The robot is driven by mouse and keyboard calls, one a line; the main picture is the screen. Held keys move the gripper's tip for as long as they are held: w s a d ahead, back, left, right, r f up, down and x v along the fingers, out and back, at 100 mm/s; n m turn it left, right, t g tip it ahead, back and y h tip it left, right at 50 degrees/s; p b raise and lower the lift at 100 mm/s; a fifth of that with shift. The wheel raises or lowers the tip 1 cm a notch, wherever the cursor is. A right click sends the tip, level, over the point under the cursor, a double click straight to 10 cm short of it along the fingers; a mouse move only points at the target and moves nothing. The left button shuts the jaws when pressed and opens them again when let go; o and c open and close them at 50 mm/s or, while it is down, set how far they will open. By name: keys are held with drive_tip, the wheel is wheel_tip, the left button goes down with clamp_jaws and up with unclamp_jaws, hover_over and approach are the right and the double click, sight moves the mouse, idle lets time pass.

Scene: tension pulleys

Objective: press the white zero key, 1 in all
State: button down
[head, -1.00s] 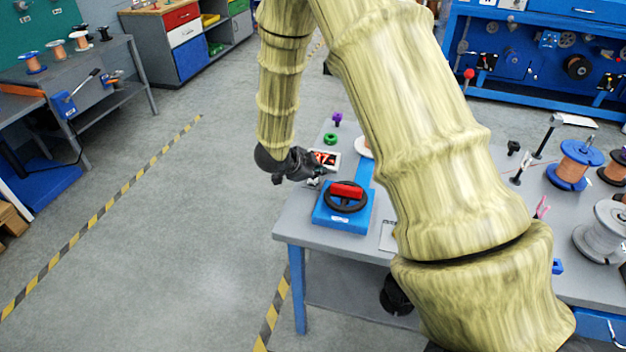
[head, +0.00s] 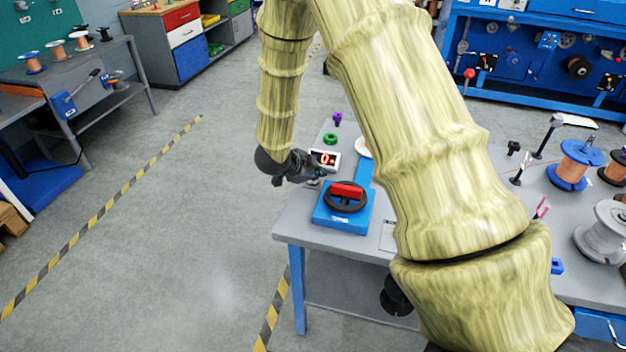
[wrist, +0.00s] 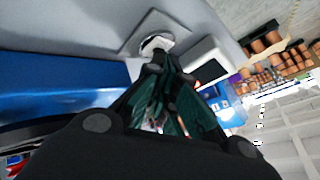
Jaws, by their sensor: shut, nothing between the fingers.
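The white zero key (wrist: 157,41) shows in the wrist view as a round white button on a square grey plate. My gripper (wrist: 162,62) is shut and empty, with its fingertips right at the near edge of the key, partly covering it. I cannot tell whether they still touch it. In the head view my gripper (head: 318,174) is low over the bench's left end, and the key is hidden behind it. The display (head: 325,159) beside it shows a red 0.
A blue device with a black ring and red block (head: 346,193) stands just right of my gripper. A green ring (head: 330,139) and a purple knob (head: 337,118) lie behind the display. Wire spools (head: 577,165) stand at the bench's right. The floor to the left is clear.

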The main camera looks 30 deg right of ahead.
sight(316, 181)
drive_tip(key=shift+r+p, duration=0.85)
drive_tip(key=shift+r+p, duration=2.25)
drive_tip(key=shift+r, duration=0.2)
